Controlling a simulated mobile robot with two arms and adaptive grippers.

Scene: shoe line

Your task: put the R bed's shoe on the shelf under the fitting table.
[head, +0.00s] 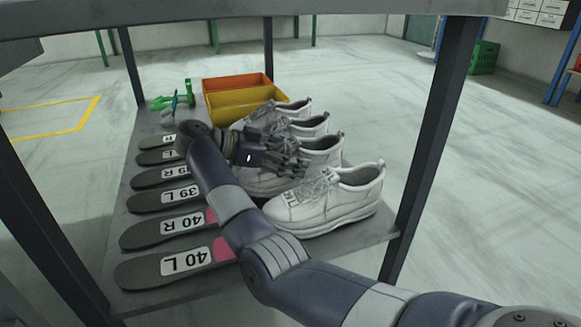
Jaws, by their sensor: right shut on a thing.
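A row of white lace-up shoes stands on the grey shelf (375,232) under the table. My right gripper (292,164) reaches in from the lower right and is shut at the tongue and laces of the second shoe from the front (322,151). Part of that shoe is hidden by the hand and the nearest shoe. That shoe appears to rest on or just over the shelf; I cannot tell which. The nearest shoe (335,208) has a label on its tongue. Two more shoes (311,125) (292,107) stand behind. The left gripper is not in view.
Several dark insoles with size labels, such as 40 L (150,271) and 40 R (145,232), lie along the shelf's left. Orange (235,82) and yellow (240,102) bins and a green tool (180,98) are at the back. Dark table legs (432,130) stand at the corners.

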